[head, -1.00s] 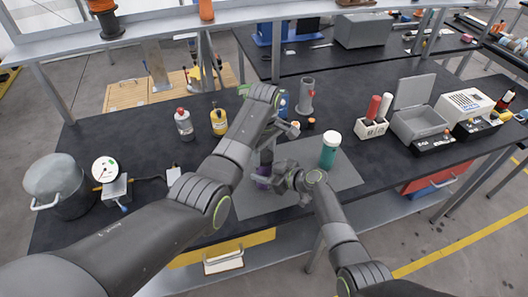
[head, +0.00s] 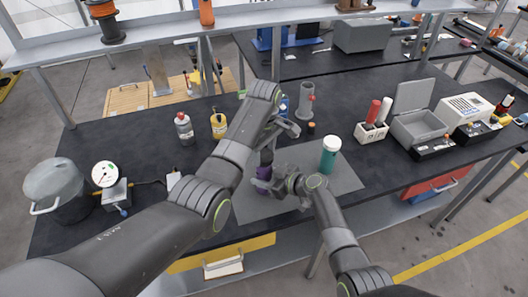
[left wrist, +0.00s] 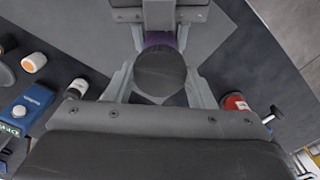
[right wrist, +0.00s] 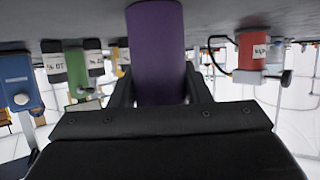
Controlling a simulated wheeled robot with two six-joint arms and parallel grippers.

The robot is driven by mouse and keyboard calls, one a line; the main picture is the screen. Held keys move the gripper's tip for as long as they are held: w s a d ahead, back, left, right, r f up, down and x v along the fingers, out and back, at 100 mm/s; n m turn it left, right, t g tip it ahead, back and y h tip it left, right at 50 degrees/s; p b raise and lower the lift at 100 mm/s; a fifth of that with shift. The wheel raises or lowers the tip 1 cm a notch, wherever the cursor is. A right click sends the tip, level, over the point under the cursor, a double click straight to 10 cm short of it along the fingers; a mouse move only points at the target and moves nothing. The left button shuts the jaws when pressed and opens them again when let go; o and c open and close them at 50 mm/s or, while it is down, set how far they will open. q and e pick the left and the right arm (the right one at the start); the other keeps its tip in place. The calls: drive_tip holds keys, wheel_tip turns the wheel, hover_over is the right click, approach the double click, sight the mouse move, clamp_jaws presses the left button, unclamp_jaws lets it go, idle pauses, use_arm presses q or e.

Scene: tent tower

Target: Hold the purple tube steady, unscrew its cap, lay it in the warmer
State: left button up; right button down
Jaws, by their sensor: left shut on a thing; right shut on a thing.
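The purple tube (head: 263,173) stands upright over the grey mat in the head view. My right gripper (head: 283,183) is shut on its body from the right. In the right wrist view the purple tube (right wrist: 157,50) fills the space between the fingers. My left gripper (head: 268,152) is above the tube, shut on its dark round cap (left wrist: 160,72). In the left wrist view a little purple shows behind the cap. I cannot tell whether the cap is still threaded on. A grey box with a raised lid (head: 418,124), possibly the warmer, stands open at the right.
A teal bottle with a white cap (head: 330,156) stands on the mat (head: 345,182), right of my right gripper. Behind are a grey cylinder holder (head: 306,102), a yellow bottle (head: 218,124) and a white rack with red and white tubes (head: 370,134). A pot (head: 55,185) is far left.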

sight(264, 155)
use_arm(q)
drive_tip(key=shift+r, duration=2.05)
use_arm(e)
drive_tip(key=c, duration=0.7)
unclamp_jaws()
drive_tip(key=shift+d, duration=0.1)
